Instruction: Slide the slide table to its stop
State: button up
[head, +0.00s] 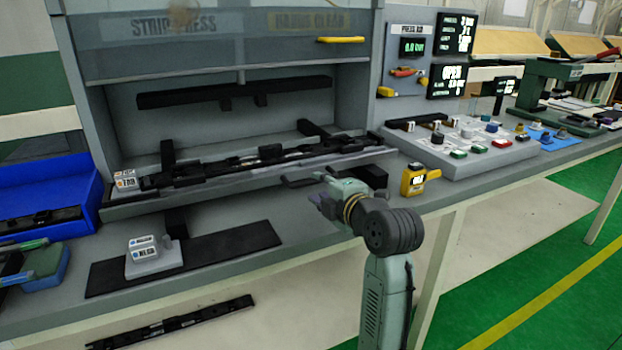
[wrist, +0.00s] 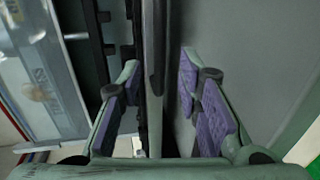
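The slide table (head: 205,193) is a long grey shelf at the mouth of the strip press, with a black trim strip (head: 270,155) lying along it. My gripper (head: 322,197) is at the front of the slide table, right of its middle. In the wrist view my gripper (wrist: 160,68) is open, its purple-padded fingers apart. A long narrow grey edge with a dark bar (wrist: 155,85) runs between the fingers. Gaps show on both sides of it, so it is not clamped. My arm hides part of the bench behind it.
The press guard (head: 220,45) is raised. A small white labelled block (head: 125,180) sits at the table's left end. A dark mat (head: 235,243) lies on the bench in front. A yellow gauge (head: 413,180) stands right of my gripper. A blue bin (head: 40,182) is at far left.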

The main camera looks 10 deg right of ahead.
aim_at(312, 183)
jog(key=shift+p+x, duration=0.55)
jog(key=shift+x, duration=2.2)
jog(key=shift+c, duration=0.4)
grip_shut()
